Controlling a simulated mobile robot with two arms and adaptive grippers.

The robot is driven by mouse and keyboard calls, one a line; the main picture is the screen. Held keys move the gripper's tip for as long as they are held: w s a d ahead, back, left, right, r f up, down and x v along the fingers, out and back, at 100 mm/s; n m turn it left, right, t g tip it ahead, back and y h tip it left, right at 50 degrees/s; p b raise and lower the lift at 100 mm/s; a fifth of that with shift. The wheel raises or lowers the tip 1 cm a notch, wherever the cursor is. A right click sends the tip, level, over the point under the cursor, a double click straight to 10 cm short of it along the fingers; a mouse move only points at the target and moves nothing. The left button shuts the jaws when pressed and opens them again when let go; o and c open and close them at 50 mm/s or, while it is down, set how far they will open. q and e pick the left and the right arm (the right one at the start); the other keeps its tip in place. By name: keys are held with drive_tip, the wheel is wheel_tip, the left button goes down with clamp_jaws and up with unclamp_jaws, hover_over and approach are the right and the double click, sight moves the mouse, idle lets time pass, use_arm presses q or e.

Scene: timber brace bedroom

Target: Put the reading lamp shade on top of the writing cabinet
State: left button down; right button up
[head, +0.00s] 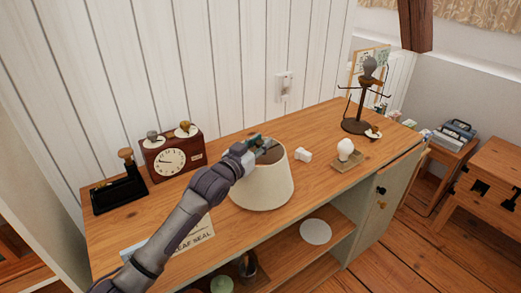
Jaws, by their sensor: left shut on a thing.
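The lamp shade (264,188) is a cream cone, upright, with its open dark top facing up. My left gripper (267,146) is shut on its top rim at the back. My left arm hides part of the top to the left of the shade. My right gripper is not in view.
A lettered sheet (195,234) lies at front left.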

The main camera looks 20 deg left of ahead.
use_arm(q)
drive_tip(key=shift+f, duration=1.35)
drive_tip(key=c, duration=0.9)
unclamp_jaws()
drive_tip(key=v, duration=1.2)
